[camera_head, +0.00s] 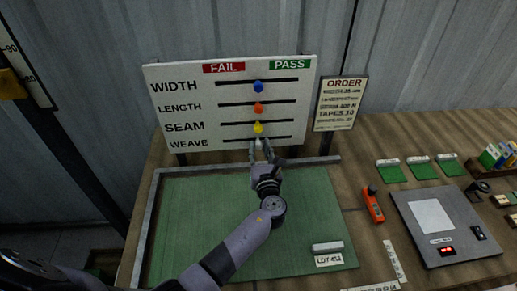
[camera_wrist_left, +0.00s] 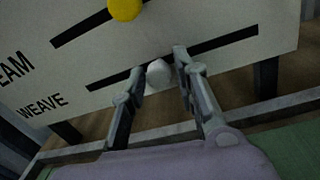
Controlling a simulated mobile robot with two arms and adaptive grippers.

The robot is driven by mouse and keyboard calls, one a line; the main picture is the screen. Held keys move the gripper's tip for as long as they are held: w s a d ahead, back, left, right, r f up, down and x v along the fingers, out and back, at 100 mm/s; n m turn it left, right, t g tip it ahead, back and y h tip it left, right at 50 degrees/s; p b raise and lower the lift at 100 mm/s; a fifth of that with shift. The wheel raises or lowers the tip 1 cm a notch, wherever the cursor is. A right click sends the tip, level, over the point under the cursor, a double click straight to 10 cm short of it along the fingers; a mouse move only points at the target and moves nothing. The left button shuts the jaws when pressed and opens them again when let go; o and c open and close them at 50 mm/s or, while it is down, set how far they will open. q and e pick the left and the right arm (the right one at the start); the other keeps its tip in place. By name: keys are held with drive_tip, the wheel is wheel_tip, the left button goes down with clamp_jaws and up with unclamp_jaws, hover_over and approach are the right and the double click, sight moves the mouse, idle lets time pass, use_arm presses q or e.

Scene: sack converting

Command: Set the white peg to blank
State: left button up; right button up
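The white peg (camera_wrist_left: 158,74) sits near the middle of the WEAVE slot, the lowest slot on the white board (camera_head: 160,104). My left gripper (camera_wrist_left: 160,68) is at this slot with its fingers apart, one on each side of the peg; small gaps seem to show between peg and fingers. In the head view my left gripper (camera_head: 262,148) covers part of the WEAVE row, and the peg shows only as a small pale spot there. FAIL is marked at the board's upper left and PASS at its upper right. My right gripper is not in view.
The yellow peg (camera_head: 258,129), orange peg (camera_head: 258,108) and blue peg (camera_head: 258,87) sit mid-slot above. A green mat (camera_head: 185,215) lies below the board. An order sign (camera_head: 340,103) stands right, with an orange tool (camera_head: 373,204) and a grey scale (camera_head: 445,228) on the table.

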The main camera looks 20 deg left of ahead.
use_arm(q)
drive_tip(key=shift+o, duration=1.2)
drive_tip(key=v, duration=1.2)
